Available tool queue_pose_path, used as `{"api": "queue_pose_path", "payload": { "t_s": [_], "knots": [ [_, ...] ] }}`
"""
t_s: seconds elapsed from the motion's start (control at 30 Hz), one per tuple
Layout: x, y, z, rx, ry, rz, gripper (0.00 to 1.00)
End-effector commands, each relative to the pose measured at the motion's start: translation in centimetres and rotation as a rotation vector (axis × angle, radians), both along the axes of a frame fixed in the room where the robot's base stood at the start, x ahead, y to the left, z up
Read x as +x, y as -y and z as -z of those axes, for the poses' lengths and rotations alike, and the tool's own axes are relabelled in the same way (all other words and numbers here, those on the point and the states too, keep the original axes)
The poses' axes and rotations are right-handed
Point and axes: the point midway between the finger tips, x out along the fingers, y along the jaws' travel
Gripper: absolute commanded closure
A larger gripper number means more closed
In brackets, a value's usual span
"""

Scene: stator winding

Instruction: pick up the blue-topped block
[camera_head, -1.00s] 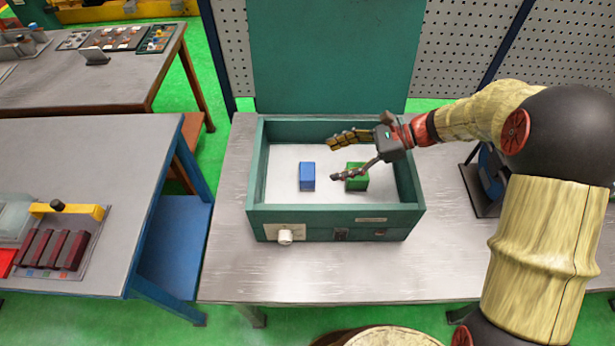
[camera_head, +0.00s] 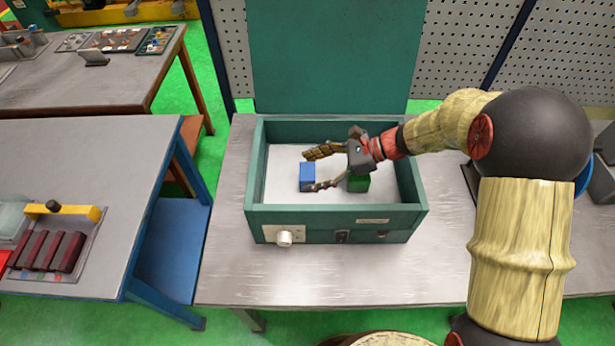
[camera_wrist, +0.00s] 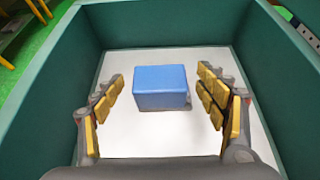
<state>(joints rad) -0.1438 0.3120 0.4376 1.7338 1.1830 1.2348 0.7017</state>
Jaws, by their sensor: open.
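The blue-topped block (camera_head: 307,176) stands on the white floor of the green-walled box (camera_head: 335,220), left of the middle. In the wrist view the blue-topped block (camera_wrist: 161,87) sits between and ahead of my spread fingers, with a gap on both sides. My gripper (camera_head: 316,170) is open and empty, reaching in from the right. Its two fingers point left toward the block, one on the far side and one on the near side. In the wrist view my gripper (camera_wrist: 165,107) shows yellow pads. I cannot tell whether the near fingertip touches the block.
A green block (camera_head: 358,183) stands right of the blue one, partly under my gripper. The box's walls rise on all sides, with a raised green lid (camera_head: 330,55) behind. A knob (camera_head: 285,238) is on the box's front. The grey table (camera_head: 235,270) is clear in front.

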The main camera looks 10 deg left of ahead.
Motion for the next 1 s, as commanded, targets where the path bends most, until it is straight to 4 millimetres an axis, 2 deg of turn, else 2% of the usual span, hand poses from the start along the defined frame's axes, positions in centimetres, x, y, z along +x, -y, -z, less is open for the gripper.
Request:
{"api": "queue_pose_path", "payload": {
  "t_s": [0.07, 1.0],
  "knots": [
    [0.00, 0.01, -0.04, 0.000, 0.000, 0.000, 0.28],
    [0.01, 0.04, -0.03, 0.000, 0.000, 0.000, 0.82]
  ]
}}
